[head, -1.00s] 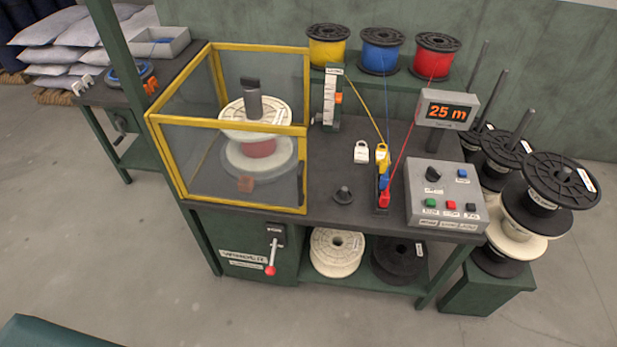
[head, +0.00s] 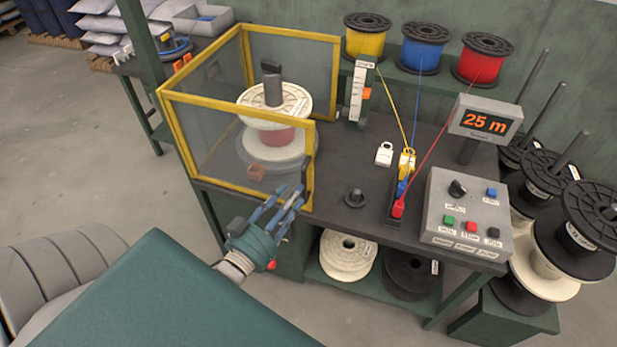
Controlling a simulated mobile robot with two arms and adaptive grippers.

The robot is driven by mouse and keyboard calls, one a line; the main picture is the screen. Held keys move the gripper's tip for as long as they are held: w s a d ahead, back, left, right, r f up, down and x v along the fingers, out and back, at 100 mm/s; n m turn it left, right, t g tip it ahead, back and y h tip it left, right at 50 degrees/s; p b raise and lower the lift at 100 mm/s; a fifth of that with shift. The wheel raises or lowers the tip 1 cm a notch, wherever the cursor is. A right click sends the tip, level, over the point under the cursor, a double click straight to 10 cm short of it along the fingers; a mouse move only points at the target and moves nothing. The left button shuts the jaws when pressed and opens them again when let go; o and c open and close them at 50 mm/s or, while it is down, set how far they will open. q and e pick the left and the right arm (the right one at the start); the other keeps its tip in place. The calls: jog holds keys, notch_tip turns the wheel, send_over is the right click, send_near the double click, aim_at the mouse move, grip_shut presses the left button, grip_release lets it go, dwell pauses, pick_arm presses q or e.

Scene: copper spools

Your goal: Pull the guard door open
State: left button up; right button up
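The guard door (head: 235,150) is the clear front panel in a yellow frame on the guard box at the left of the bench. It looks closed. Its dark upright handle (head: 305,172) is at the right edge of the panel. Behind the panel stands a white spool (head: 270,104) on a spindle. My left gripper (head: 290,203) reaches in from the lower left, in front of the door's lower right corner. Its fingers are apart and empty, their tips just below the handle; I cannot tell whether they touch it. My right gripper is not in view.
A grey control box (head: 468,215) and a display reading 25 m (head: 486,122) stand at the right of the bench. A small black knob (head: 355,197) is right of the door. Wire spools (head: 423,45) line the back shelf. More spools stand stacked at the right.

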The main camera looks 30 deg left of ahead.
aim_at(304, 182)
pick_arm(q)
jog(key=w+p, duration=0.1)
jog(key=w, duration=0.6)
jog(key=shift+f, duration=0.1)
grip_shut()
